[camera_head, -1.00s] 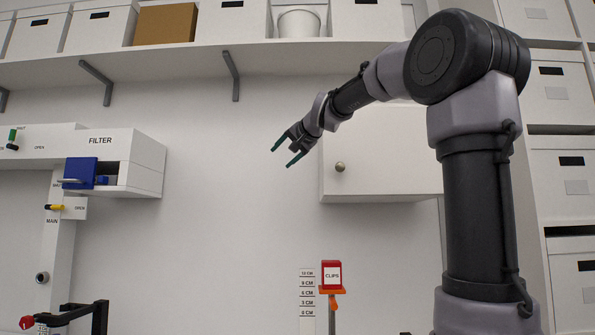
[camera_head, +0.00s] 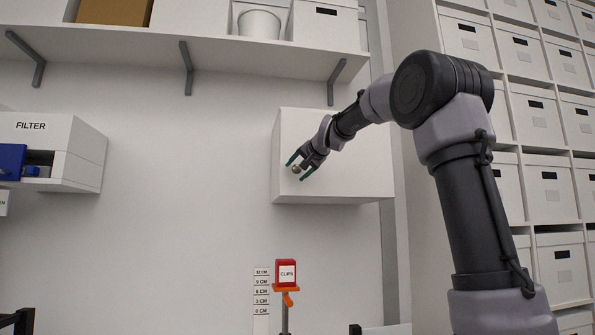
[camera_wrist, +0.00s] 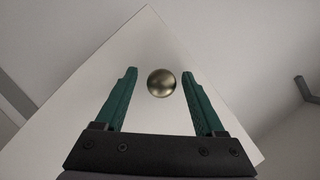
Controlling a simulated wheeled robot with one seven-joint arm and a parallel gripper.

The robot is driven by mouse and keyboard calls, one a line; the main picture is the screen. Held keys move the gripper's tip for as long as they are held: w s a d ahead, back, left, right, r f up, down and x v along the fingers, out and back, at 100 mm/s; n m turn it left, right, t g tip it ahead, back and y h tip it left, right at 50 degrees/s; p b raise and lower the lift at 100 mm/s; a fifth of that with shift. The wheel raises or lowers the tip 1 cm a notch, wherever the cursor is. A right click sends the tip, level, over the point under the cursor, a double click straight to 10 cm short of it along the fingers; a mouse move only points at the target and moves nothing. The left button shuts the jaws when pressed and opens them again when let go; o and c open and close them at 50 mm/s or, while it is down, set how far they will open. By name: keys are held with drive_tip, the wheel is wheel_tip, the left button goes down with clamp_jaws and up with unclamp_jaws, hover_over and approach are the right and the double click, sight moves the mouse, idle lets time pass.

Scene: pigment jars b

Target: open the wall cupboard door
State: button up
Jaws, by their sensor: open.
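The white wall cupboard (camera_head: 345,160) hangs on the back wall, its door shut. Its round brass knob (camera_head: 296,169) is on the left part of the door front. My gripper (camera_head: 298,171) is open at the knob, with its green fingers on either side of it in the picture. In the wrist view the knob (camera_wrist: 161,82) appears between the tips of my open gripper (camera_wrist: 160,80), with a gap on both sides. The door (camera_wrist: 150,40) fills the middle of that view. I cannot tell how far the fingertips are from the door surface.
A long shelf (camera_head: 240,62) with boxes runs above on brackets. Shelving with white boxes (camera_head: 530,120) stands at the right. A red clips box (camera_head: 286,273) stands below the cupboard. The wall left of the cupboard is clear.

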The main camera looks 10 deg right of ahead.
drive_tip(key=shift+a, duration=0.1)
clamp_jaws()
drive_tip(key=shift+f, duration=0.1)
idle(1.3)
